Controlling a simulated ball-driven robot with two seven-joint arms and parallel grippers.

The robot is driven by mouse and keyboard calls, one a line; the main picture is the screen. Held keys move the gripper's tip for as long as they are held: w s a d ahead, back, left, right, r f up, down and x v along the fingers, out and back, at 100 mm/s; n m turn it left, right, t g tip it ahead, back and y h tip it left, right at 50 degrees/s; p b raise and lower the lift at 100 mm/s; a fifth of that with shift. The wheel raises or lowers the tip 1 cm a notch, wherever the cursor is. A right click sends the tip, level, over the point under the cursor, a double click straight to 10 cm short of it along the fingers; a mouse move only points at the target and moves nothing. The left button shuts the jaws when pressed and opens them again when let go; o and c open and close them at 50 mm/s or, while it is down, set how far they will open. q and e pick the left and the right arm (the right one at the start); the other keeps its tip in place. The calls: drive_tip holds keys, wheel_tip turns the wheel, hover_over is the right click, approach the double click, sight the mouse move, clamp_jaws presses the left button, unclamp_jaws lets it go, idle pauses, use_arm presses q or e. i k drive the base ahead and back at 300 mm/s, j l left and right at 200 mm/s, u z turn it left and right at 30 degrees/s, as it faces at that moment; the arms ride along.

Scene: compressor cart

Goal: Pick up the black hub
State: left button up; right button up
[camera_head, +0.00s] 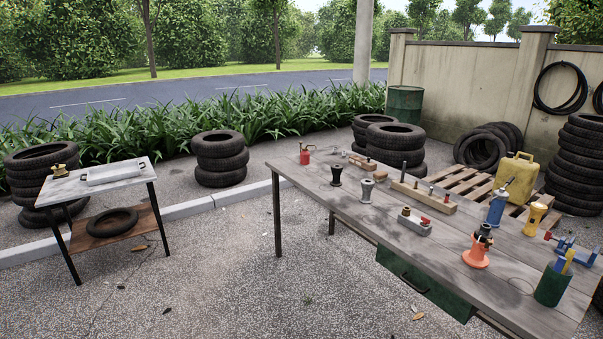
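The black hub (336,176) stands upright near the far left end of the long wooden table (420,262). It is a small dark spool-like piece, and nothing touches it. A similar grey hub (367,190) stands just to its right, a yellow one (535,217) stands at the right, and an orange one (476,254) with a dark part on top stands near the front edge. Neither of my grippers is in view.
A wooden block with pegs (424,198), a grey fixture (414,224), a blue bottle (497,207) and a green cup (551,286) stand on the table. A small side table (100,185) is at left. Tyre stacks (220,158) stand behind.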

sight(337, 168)
drive_tip(key=i+u, duration=0.35)
drive_tip(key=i, duration=1.1)
